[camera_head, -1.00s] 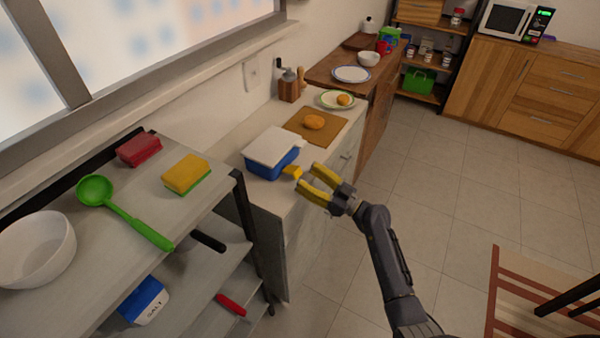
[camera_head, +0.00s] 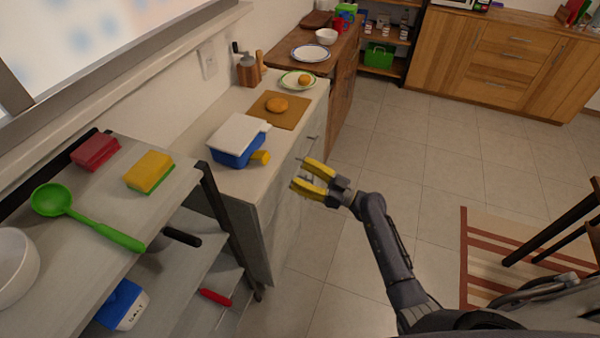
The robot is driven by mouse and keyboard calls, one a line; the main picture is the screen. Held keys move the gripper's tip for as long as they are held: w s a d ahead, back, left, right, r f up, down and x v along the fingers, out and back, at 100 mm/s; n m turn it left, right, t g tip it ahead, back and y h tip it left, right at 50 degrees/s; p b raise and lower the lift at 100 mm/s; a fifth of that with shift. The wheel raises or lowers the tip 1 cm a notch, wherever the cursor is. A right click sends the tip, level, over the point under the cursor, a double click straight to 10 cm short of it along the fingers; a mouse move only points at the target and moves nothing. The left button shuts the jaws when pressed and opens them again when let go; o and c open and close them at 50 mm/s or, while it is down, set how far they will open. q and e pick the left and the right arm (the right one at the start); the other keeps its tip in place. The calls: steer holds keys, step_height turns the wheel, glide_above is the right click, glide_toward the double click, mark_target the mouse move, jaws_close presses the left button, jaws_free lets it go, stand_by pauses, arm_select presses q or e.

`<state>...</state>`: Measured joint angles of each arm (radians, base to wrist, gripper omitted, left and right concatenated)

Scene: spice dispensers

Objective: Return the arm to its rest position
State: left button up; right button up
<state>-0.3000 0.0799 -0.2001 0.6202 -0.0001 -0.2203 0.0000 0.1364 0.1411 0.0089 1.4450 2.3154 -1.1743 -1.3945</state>
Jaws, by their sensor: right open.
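My right gripper (camera_head: 306,177) has yellow fingers and is open and empty. It hangs in front of the counter's front face, to the right of a blue box with a white lid (camera_head: 238,140). A small yellow piece (camera_head: 261,157) sticks out at the box's right side, and the gripper is apart from it. My right arm reaches up from the bottom right over the floor. My left gripper is not in view.
The counter (camera_head: 225,182) also holds a cutting board (camera_head: 296,117) with an orange-brown item (camera_head: 277,105). A shelf at left carries a green ladle (camera_head: 52,200), sponges and a bowl (camera_head: 15,265). The tiled floor (camera_head: 440,160) is open. A striped rug (camera_head: 480,262) lies at right.

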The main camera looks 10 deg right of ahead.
steer(key=w+d+f+m+h, duration=0.1)
steer(key=d+f+m+h, duration=0.2)
steer(key=f, duration=0.5)
steer(key=w+f+m+h, duration=0.2)
steer(key=f+m+h, duration=0.25)
steer(key=f, duration=0.45)
steer(key=s+d+f+m+g+h, duration=0.25)
steer(key=s+f, duration=0.35)
steer(key=f, duration=0.5)
steer(key=s+d+f+m+g+h, duration=0.1)
steer(key=s+d+f+g+h, duration=0.3)
steer(key=f, duration=0.7)
steer(key=s+d+f+h, duration=0.1)
steer(key=s+d+f, duration=0.1)
steer(key=s+f, duration=0.7)
steer(key=s+d+f+h, duration=0.15)
steer(key=s+f, duration=0.45)
steer(key=s, duration=0.8)
steer(key=s+f+n+g, duration=0.2)
steer(key=s, duration=1.1)
steer(key=s+f+n+g, duration=0.1)
steer(key=s+f+g, duration=0.1)
steer(key=s, duration=1.1)
steer(key=shift+a+f+n, duration=0.35)
steer(key=shift+f+n, duration=0.05)
steer(key=shift+f, duration=0.25)
